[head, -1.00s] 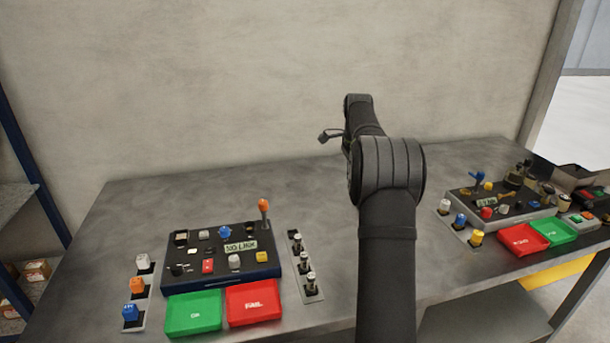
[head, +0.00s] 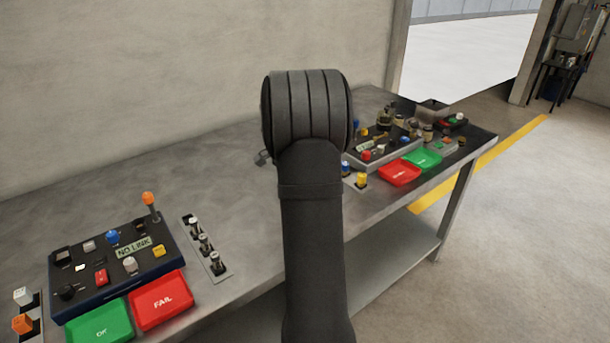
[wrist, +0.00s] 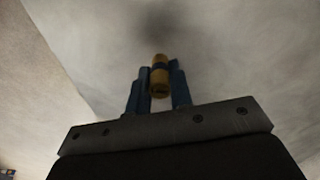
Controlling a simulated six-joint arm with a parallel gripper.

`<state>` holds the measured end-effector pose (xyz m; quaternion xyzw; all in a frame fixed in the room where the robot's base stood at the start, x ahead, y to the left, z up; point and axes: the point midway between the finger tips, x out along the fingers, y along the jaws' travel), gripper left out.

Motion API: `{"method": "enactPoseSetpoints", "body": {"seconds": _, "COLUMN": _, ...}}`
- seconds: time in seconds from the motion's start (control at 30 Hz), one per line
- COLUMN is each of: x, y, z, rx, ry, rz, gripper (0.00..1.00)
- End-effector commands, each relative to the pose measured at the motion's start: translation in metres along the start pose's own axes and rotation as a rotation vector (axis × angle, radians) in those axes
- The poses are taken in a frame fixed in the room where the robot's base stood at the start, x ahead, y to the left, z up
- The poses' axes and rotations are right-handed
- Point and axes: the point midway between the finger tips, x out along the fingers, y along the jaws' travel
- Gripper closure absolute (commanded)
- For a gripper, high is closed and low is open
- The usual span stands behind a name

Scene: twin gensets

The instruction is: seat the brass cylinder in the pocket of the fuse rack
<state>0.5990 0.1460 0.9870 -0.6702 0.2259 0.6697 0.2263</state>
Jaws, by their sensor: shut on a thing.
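In the wrist view my gripper (wrist: 161,88) is shut on the brass cylinder (wrist: 160,65), which has a dark band around its middle. The cylinder sits between the blue fingers with its upper end free. Behind it are only blurred pale grey surfaces. In the head view my own arm hides the gripper and the cylinder. A grey strip (head: 219,268) with several silver-topped, dark-based pieces lies right of the left console. I cannot tell whether it is the fuse rack, and no empty pocket is clear.
The left console (head: 120,255) reads NO LINK. Green (head: 98,322) and red (head: 160,300) trays lie before it. A second console (head: 380,148) with red (head: 400,174) and green (head: 423,160) trays stands at the table's right end. The table (head: 120,200) is bare behind the left console.

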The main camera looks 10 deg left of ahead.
Motion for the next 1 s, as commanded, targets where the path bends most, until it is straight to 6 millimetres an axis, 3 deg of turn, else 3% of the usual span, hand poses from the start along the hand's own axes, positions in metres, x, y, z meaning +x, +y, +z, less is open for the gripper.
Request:
{"method": "enactPoseSetpoints", "body": {"seconds": 0.27, "x": -0.007, "y": -0.063, "z": 0.077, "rx": 0.21, "ry": 0.0, "rz": -0.001, "gripper": 1.0}}
{"method": "enactPoseSetpoints", "body": {"seconds": 0.5, "x": -0.017, "y": -0.117, "z": 0.16, "rx": 0.436, "ry": 0.0, "rz": -0.001, "gripper": 1.0}}
{"method": "enactPoseSetpoints", "body": {"seconds": 0.7, "x": -0.024, "y": -0.146, "z": 0.222, "rx": 0.596, "ry": 0.0, "rz": -0.001, "gripper": 1.0}}
{"method": "enactPoseSetpoints", "body": {"seconds": 0.83, "x": -0.027, "y": -0.156, "z": 0.247, "rx": 0.665, "ry": 0.0, "rz": 0.0, "gripper": 1.0}}
{"method": "enactPoseSetpoints", "body": {"seconds": 1.0, "x": -0.028, "y": -0.16, "z": 0.261, "rx": 0.706, "ry": 0.0, "rz": 0.0, "gripper": 1.0}}
